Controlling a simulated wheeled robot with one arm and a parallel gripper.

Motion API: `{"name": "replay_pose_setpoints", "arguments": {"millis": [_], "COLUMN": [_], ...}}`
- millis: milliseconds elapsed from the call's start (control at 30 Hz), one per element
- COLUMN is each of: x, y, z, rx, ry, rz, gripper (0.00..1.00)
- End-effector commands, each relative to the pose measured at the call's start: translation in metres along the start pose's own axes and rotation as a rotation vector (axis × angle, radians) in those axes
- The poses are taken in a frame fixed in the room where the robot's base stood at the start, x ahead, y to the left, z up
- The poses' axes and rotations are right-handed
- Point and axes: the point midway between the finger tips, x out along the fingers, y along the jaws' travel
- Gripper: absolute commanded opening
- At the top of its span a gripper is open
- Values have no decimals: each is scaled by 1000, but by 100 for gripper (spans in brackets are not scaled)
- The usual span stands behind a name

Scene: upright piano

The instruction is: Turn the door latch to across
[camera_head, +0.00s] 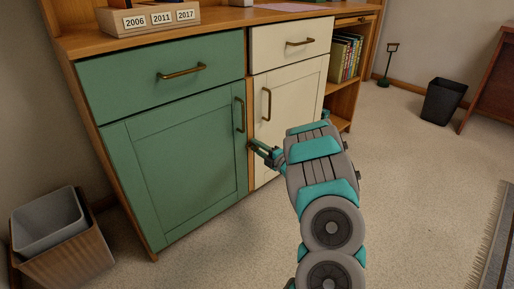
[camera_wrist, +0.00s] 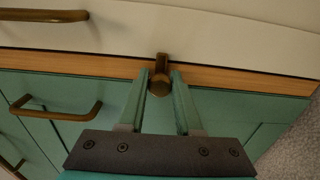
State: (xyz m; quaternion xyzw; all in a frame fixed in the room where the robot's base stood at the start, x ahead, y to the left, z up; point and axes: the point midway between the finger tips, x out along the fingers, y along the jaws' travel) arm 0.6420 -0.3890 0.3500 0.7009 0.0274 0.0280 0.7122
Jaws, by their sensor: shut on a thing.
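The door latch (camera_wrist: 160,83) is a small brass piece with a round end, on the wooden strip between the green door and the cream door. In the wrist view a short part of it reaches up over the strip to the cream door's edge; whether this is its bar or its stem is hard to tell. My gripper (camera_wrist: 160,92) is shut on it, one teal finger on each side. In the head view my gripper (camera_head: 262,150) is at the strip, and the latch is too small to make out. The green door (camera_head: 172,172) and the cream door (camera_head: 288,110) look closed.
Brass handles stand out from the green door (camera_head: 240,115) and the cream door (camera_head: 266,104) close to my gripper. A grey bin (camera_head: 47,222) stands at left, a dark bin (camera_head: 443,100) at right. Open carpet lies right of the cabinet.

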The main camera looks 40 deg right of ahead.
Motion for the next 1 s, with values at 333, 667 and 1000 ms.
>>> {"name": "replay_pose_setpoints", "arguments": {"millis": [333, 667, 1000], "x": [0, -10, -64], "y": [-1, 1, 0], "z": [0, 0, 1], "rx": [1, 1, 1], "ry": [1, -1, -2], "rz": [-1, 0, -2], "gripper": [62, 62, 62]}}
